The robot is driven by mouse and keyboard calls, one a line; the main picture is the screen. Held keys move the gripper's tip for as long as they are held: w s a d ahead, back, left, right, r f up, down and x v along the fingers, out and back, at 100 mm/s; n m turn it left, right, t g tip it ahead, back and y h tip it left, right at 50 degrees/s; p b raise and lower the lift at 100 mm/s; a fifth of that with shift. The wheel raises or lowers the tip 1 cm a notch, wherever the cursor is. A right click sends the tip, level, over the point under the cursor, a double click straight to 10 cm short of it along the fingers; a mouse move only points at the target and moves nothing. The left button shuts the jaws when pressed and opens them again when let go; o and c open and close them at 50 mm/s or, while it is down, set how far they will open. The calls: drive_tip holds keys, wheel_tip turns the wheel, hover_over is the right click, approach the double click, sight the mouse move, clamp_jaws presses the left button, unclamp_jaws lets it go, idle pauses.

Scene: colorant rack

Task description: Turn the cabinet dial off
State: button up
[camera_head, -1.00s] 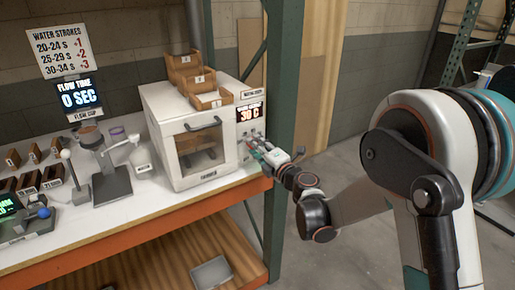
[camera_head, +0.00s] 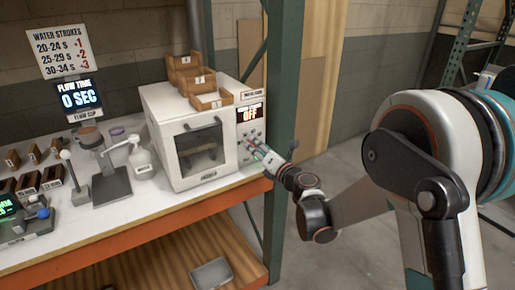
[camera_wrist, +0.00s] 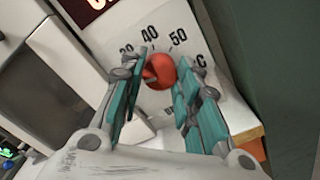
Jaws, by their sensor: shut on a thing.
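The white cabinet (camera_head: 160,110) stands on the bench, its windowed door shut. My gripper (camera_head: 250,147) is at the right part of the cabinet's front, below the display. In the wrist view, the red dial (camera_wrist: 160,70) sits between the teal fingers of my gripper (camera_wrist: 166,84), on a white panel (camera_wrist: 205,60) marked with numbers such as 40 and 50. My gripper is shut on the dial. In the head view my fingers hide the dial.
A green rack post (camera_head: 285,80) stands just right of the cabinet. Wooden bins (camera_head: 195,80) sit on top of it. A white pump bottle (camera_head: 143,160) and a grey stand (camera_head: 110,185) are to its left.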

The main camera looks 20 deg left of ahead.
idle(0.3)
drive_tip(key=o, duration=1.1)
drive_tip(key=v, duration=1.2)
